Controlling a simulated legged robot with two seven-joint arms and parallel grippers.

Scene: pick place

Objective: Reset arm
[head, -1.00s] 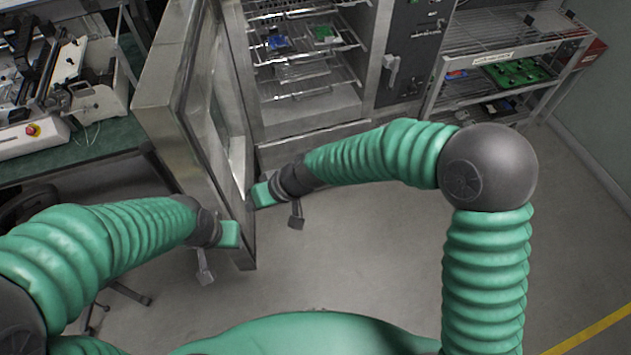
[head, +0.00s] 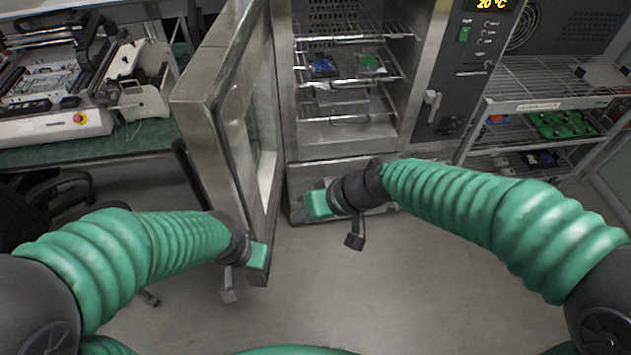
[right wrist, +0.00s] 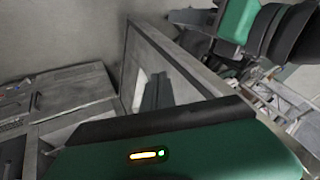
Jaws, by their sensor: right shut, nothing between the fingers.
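My right gripper (head: 355,241) hangs at the end of my green right arm in the head view, in front of the cabinet's lower front and right of the open door (head: 222,120). It is shut and empty. My left gripper (head: 229,294) hangs in front of the door's lower part, over the floor; it is too small to tell whether it is open or shut. Both grippers look apart from the door. The right wrist view shows the door (right wrist: 188,62) and part of my left arm at the upper right.
The steel cabinet (head: 345,138) stands open, with a blue item (head: 323,66) and a green item (head: 369,61) on its wire racks. A wire shelf (head: 545,103) at the right holds a green board (head: 563,124). A bench (head: 95,146) with equipment stands at the left. The floor (head: 400,290) between is clear.

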